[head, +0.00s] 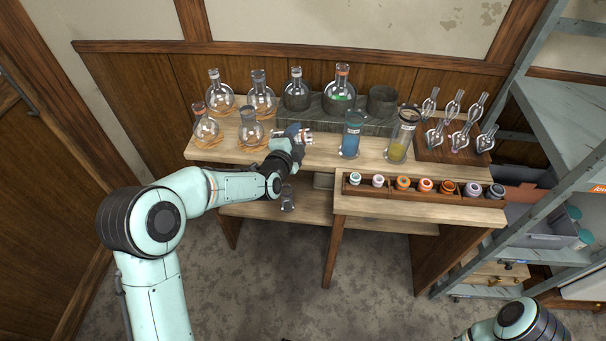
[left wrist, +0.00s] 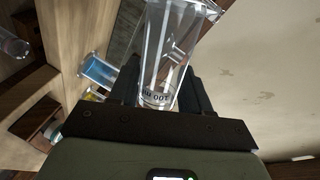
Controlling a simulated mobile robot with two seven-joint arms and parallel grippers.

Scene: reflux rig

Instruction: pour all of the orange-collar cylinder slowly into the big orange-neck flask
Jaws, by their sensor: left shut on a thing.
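My left gripper (head: 303,136) is shut on a clear glass cylinder, in front of the back row of glassware. A round flask (head: 340,92) with an orange neck band and some green liquid stands at the back, behind and right of the gripper. It is apart from the held cylinder. My right gripper is out of view.
A blue-filled cylinder (head: 351,135) and a yellow-filled cylinder (head: 400,140) stand right of the gripper. Several clear flasks (head: 262,98) stand at left. An empty dark holder (head: 382,103) is at the back. A rack of coloured-cap vials (head: 403,185) lines the front.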

